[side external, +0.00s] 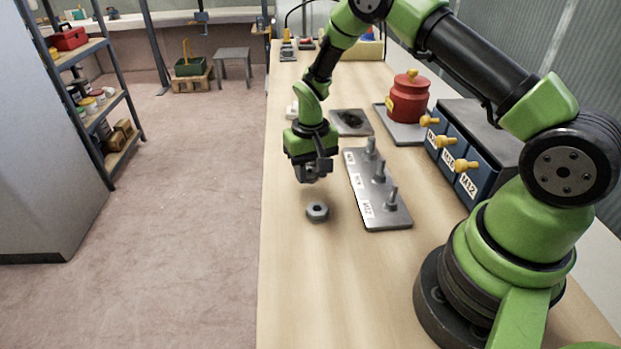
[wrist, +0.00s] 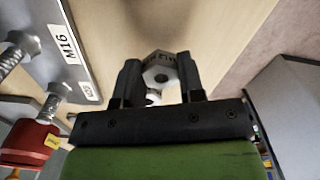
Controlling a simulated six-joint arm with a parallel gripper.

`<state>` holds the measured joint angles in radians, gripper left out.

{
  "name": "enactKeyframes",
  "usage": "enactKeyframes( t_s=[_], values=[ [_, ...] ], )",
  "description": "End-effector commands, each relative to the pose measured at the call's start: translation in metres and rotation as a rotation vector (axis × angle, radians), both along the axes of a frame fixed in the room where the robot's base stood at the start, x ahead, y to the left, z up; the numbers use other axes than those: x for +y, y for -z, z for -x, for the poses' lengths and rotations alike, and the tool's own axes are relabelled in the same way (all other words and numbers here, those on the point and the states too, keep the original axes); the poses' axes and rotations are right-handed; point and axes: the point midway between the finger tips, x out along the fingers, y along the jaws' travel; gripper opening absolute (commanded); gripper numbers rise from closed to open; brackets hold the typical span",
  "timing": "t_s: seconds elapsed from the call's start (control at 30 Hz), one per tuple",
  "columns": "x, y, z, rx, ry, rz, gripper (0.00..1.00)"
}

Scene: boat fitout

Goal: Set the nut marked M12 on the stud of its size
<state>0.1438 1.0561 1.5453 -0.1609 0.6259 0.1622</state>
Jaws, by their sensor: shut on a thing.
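My gripper (side external: 313,176) is above the table, left of the stud plate. It is shut on a grey hex nut (wrist: 161,76), which shows between the fingers in the wrist view. Dark marking on this nut is too small to read surely. Another grey hex nut (side external: 317,211) lies on the table nearer the camera, its marking unreadable. The grey stud plate (side external: 386,217) carries three upright studs. The thinnest-looking, nearest stud (side external: 393,197) stands by the label M12 (side external: 367,209). The wrist view shows the M16 label (wrist: 66,45) and two studs at left.
A blue bin block (side external: 466,180) with yellow knobs, one bin labelled M12, stands right of the plate. A red canister (side external: 409,98) stands on a grey mat behind. A dark square tray (side external: 351,122) lies beyond the plate. The table's near left is clear.

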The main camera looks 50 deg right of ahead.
Motion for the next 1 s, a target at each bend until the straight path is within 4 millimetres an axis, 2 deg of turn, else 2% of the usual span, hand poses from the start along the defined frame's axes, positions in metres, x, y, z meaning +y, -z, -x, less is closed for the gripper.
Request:
enactKeyframes(
  t_s=[0.03,0.2,0.37,0.47,0.57,0.73,0.9,1.0],
  values=[
    [0.000,-0.012,-0.001,-0.005,0.000,0.000,0.13],
    [0.000,-0.048,-0.001,-0.006,0.000,0.001,0.13],
    [-0.003,-0.071,0.003,-0.002,0.001,0.000,0.13],
    [-0.011,-0.081,0.015,-0.001,0.002,0.000,0.13],
    [-0.024,-0.090,0.039,0.002,0.005,0.000,0.13],
    [-0.042,-0.103,0.091,0.000,0.006,0.000,0.13],
    [-0.048,-0.111,0.137,-0.001,0.005,0.000,0.13],
    [-0.048,-0.113,0.155,-0.001,0.002,0.000,0.13]
  ],
)
